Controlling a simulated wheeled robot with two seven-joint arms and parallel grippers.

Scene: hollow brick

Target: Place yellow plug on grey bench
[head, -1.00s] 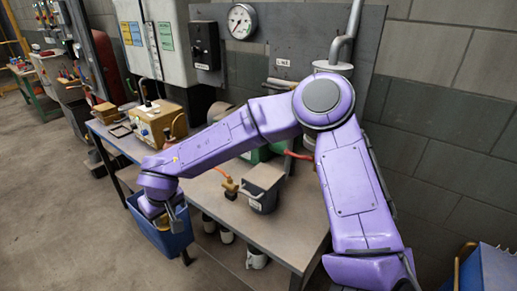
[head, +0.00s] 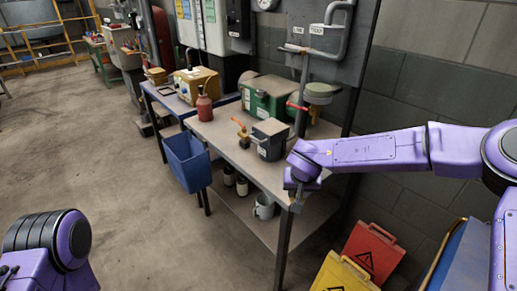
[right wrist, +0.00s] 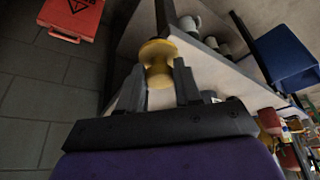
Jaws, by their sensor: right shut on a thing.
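In the right wrist view my right gripper (right wrist: 160,85) is shut on the yellow plug (right wrist: 158,54), a spool-shaped piece held between the two dark fingertips. In the head view this gripper (head: 296,202) hangs at the right front corner of the grey bench (head: 222,137); the plug cannot be made out there. The grey bench also shows behind the plug in the right wrist view (right wrist: 205,62). Whether the plug touches the bench is not clear. Part of my left arm shows at the lower left, but its gripper is out of view.
On the bench stand a dark grey box (head: 271,138), a brass valve (head: 242,131), a red bottle (head: 204,105) and a green case (head: 268,98). A blue bin (head: 187,161) hangs at its front. Red (head: 372,252) and yellow (head: 342,274) warning signs stand on the right.

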